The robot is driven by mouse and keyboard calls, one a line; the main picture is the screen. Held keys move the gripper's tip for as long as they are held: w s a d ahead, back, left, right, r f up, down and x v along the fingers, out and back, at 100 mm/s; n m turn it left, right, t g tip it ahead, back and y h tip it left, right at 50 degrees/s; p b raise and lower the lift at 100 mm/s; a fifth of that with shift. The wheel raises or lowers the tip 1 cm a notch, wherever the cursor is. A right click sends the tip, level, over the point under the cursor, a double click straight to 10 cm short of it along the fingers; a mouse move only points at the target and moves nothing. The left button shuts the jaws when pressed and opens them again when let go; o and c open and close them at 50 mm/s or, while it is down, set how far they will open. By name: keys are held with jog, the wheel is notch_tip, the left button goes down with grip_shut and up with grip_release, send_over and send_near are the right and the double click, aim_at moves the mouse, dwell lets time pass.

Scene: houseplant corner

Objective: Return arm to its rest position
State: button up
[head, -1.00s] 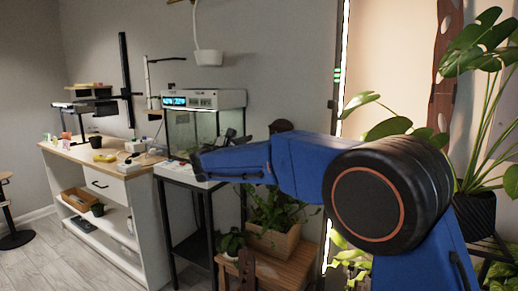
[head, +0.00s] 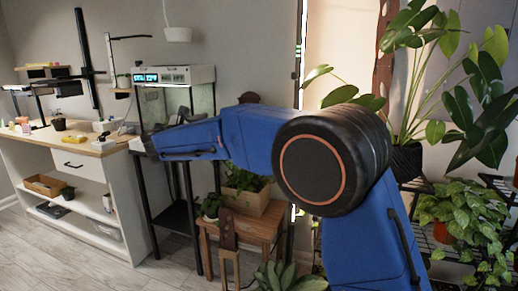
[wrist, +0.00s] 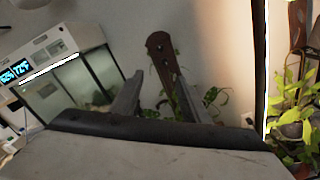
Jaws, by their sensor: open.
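My blue arm (head: 255,135) reaches across the head view from lower right toward the left, bent at a large black joint with an orange ring. My gripper (wrist: 159,78) shows in the wrist view with its two grey fingers apart and nothing between them. In the head view the arm's far end is in front of the glass tank (head: 205,103) and its stand, and the fingers are hard to make out there. In the wrist view the tank (wrist: 75,85) is at left.
A white workbench (head: 100,180) stands at left. A wooden stool (head: 242,228) with a planter box (head: 245,201) is below the arm. Large potted plants (head: 405,160) and a dark rack (head: 440,240) are at right. Grey floor (head: 175,270) shows at lower left.

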jog(key=s+d+f+m+g+h, duration=0.1)
jog(key=s+d+m+g, duration=0.2)
jog(key=d, duration=0.9)
jog(key=s+d+f+m+g, duration=0.1)
jog(key=s+d+m+g, duration=0.15)
jog(key=d, duration=0.85)
jog(key=s+d+f+m+g, duration=0.2)
jog(key=s+d+m, duration=0.1)
jog(key=s+d, duration=0.4)
jog(key=s+d+f+m+g, duration=0.25)
jog(key=s+d+m, duration=0.2)
jog(key=d, duration=0.45)
jog(key=s+d+f+m+g+y, duration=0.1)
jog(key=s+d+f+m+y, duration=0.25)
jog(key=s, duration=0.55)
jog(key=s+d+f+m+g, duration=0.1)
jog(key=s+d+f+m, duration=0.1)
jog(key=s+d+f, duration=0.6)
jog(key=s+a+f+m+y, duration=0.1)
jog(key=s+f+m+y, duration=0.1)
jog(key=s, duration=0.6)
jog(key=s+a+f+m+y, duration=0.1)
jog(key=s+a+f+m, duration=0.1)
jog(key=s+f+m, duration=0.3)
jog(key=s, duration=0.4)
jog(key=shift+s+a+m+y, duration=0.25)
jog(key=shift+a+m+y, duration=0.05)
jog(key=shift+m+y, duration=0.05)
jog(key=shift+r, duration=0.15)
